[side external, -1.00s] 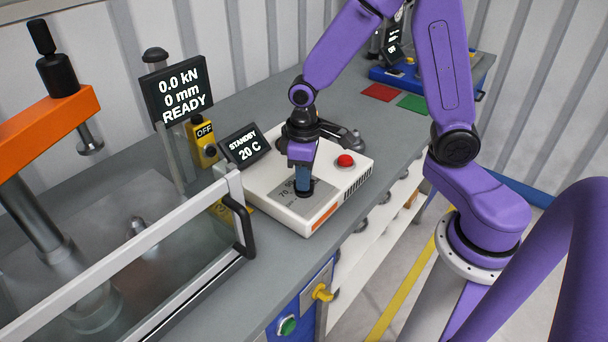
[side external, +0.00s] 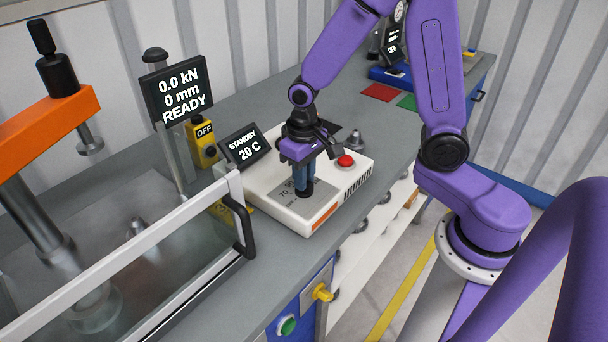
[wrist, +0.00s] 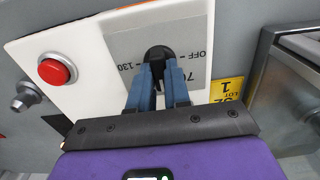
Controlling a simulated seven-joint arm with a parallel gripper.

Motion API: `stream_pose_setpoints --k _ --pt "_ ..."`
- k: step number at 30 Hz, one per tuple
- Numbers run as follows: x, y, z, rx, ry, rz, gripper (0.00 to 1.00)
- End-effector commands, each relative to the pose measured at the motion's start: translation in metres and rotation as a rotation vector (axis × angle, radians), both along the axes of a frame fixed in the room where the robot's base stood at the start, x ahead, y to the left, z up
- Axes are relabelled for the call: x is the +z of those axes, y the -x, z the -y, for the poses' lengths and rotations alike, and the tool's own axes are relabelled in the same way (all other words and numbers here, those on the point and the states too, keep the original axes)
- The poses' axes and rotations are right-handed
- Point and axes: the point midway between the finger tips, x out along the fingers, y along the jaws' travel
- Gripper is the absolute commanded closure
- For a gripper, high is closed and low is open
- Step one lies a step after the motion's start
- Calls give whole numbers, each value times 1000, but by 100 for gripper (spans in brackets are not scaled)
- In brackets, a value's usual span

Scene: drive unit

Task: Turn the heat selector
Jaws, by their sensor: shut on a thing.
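The heat selector (wrist: 158,54) is a black knob on a grey plate on top of a white heater box (side external: 272,207). In the wrist view the plate around it reads OFF, 130 and 70. My gripper (wrist: 157,72) has its blue fingers shut on the knob from above. In the side external view my gripper (side external: 304,190) stands over the plate, and its fingers hide most of the knob. The display (side external: 244,147) at the box reads STANDBY 20 C. A red button (side external: 345,161) is on the same box and also shows in the wrist view (wrist: 54,70).
A glass-guarded press with an orange head (side external: 45,118) stands at the left. Its display (side external: 179,90) reads 0.0 kN, 0 mm, READY.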

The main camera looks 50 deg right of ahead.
Motion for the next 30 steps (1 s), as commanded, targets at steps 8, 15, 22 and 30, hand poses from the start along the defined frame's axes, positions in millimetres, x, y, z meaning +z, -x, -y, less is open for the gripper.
stream_pose_setpoints --k 8,15,22,30 --pt "1 -1 -1 0 -2 3 100" --pt "1 -1 0 0 -1 2 57" --pt "3 -1 0 0 -1 3 57" --pt "33 -1 0 -1 -3 8 57"
